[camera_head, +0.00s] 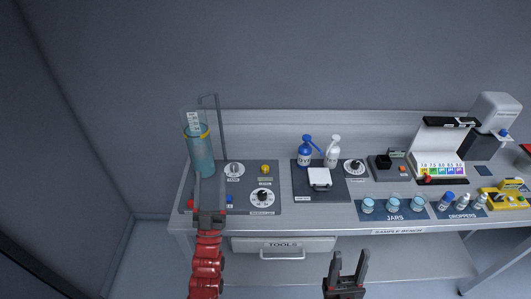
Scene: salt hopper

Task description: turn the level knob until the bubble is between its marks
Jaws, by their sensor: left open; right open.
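Which control is the level knob is too small to tell, and I cannot make out a bubble or its marks. On the grey panel (275,207) at the bench's left are a pale round knob (234,169), a small yellow knob (265,169) and a white dial with a dark centre (263,196). Another such dial (354,167) is on the dark panel to the right. My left gripper (209,213), on the red arm, is open over the left panel's front edge and hides part of it. My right gripper (346,268) is open and empty, in front of the bench.
A tall blue-filled cylinder (201,156) stands at the panel's back left, close beyond my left gripper. A blue bottle (305,153) and a white bottle (333,154) stand mid-bench. Jars (392,204) and droppers (464,203) line the right front. A tools drawer (284,245) is below.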

